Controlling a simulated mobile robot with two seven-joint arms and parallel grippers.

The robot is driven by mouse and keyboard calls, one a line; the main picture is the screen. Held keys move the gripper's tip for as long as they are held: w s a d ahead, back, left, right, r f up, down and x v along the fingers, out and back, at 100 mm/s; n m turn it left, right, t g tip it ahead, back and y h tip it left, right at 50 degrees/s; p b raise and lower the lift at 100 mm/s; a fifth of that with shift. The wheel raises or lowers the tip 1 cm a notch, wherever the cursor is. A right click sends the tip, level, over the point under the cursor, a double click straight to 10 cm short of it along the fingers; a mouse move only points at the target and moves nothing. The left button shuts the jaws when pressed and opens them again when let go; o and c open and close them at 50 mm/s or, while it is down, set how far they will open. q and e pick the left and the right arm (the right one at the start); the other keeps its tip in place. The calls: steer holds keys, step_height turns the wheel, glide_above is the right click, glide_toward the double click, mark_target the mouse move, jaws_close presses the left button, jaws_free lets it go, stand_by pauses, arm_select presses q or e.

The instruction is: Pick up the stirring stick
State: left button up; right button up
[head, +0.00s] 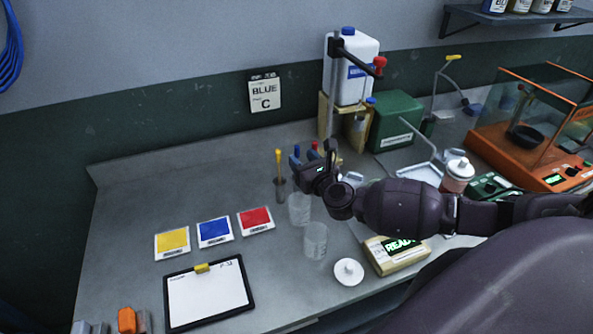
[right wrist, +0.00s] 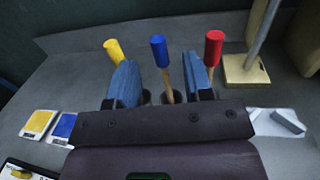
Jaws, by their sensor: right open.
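Three stirring sticks stand upright side by side. The yellow-topped stick (head: 278,157) is at the left, in a small dark holder (head: 280,188). The blue-topped stick (head: 297,149) and the red-topped stick (head: 314,146) show just behind my right gripper (head: 303,162), their lower parts hidden by it. In the right wrist view my right gripper (right wrist: 162,84) is open, with blue finger pads. The blue-topped stick (right wrist: 159,52) appears between the pads, with the yellow-topped stick (right wrist: 113,51) to the left and the red-topped stick (right wrist: 213,49) to the right. Whether the pads reach around the blue-topped stick is unclear. My left gripper is out of view.
Two clear beakers (head: 315,240) stand below my right gripper. Yellow, blue and red cards (head: 214,232) and a clipboard (head: 250,300) lie at the left. A wood-based stand (head: 333,120), a white jug (head: 358,60) and a green box (head: 396,118) are behind. A "READY" device (head: 395,258) sits in front.

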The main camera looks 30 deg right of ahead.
mark_target(298, 153)
steer(key=shift+w+d+r, duration=0.1)
steer(key=shift+w+d, duration=0.05)
steer(key=shift+w, duration=1.25)
steer(key=shift+w+d+r, duration=0.1)
steer(key=shift+w, duration=1.25)
jaws_close()
